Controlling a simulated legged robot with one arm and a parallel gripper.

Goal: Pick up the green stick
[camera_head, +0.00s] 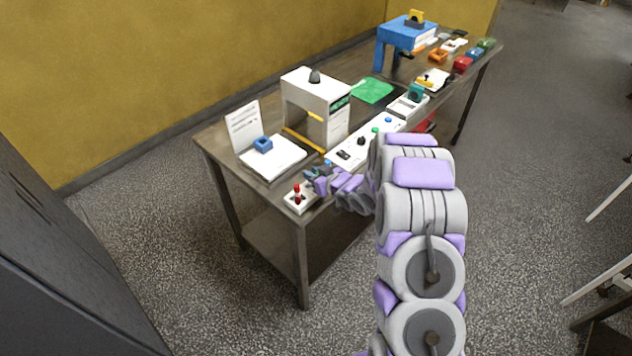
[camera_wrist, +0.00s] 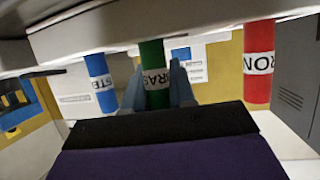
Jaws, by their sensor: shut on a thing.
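The green stick (camera_wrist: 152,58) stands between the two blue-grey fingers of my gripper (camera_wrist: 157,85) in the wrist view, and the fingers are shut on it. It has a white label with dark letters, partly covered by a finger. In the head view my gripper (camera_head: 312,180) is at the near edge of the table, and I cannot make out the green stick there. A blue stick (camera_wrist: 95,66) is to its left and a red stick (camera_wrist: 259,40) to its right in the wrist view, both apart from the fingers.
The table (camera_head: 222,141) carries a white arch-shaped machine (camera_head: 300,87), a white panel with buttons (camera_head: 361,146) and a white block with a blue part (camera_head: 275,159). A small white holder with a red piece (camera_head: 300,203) is at the near corner.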

